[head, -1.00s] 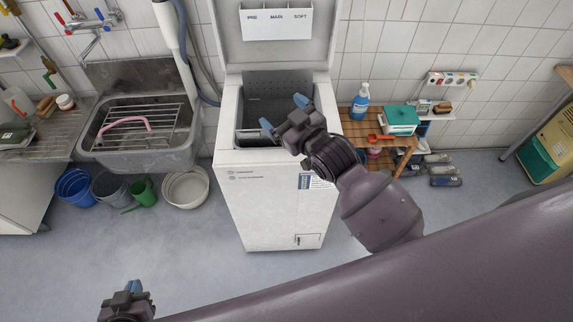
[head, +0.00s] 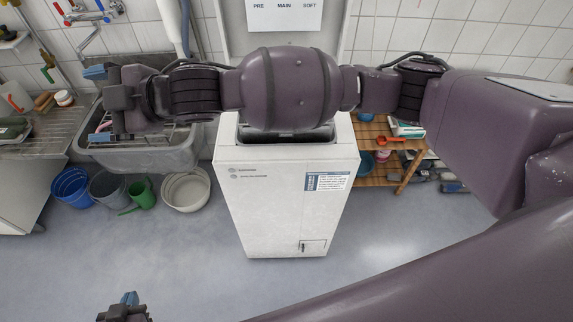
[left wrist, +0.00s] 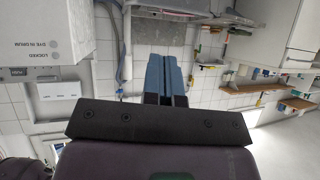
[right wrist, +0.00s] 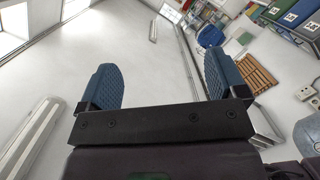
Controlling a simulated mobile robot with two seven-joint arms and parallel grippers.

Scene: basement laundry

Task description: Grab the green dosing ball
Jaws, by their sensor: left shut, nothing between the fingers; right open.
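I cannot make out a green dosing ball in any view. The white top-loading washing machine (head: 270,205) stands in the middle of the head view with its lid up. My right arm crosses in front of its opening and hides most of the inside. My right gripper (head: 97,101) is open and empty, in front of the sink's left side in the picture; its spread blue fingers show in the right wrist view (right wrist: 160,80). My left gripper (head: 130,298) is low at the bottom edge, left of the machine. Its fingers are together and empty in the left wrist view (left wrist: 166,75).
The grey sink (head: 150,158) stands left of the machine. Below it are a blue bucket (head: 71,187), a grey bucket (head: 108,188), a green watering can (head: 142,192) and a white basin (head: 186,190). A wooden shelf (head: 380,178) with a red scoop (head: 391,139) stands right. Floor in front is clear.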

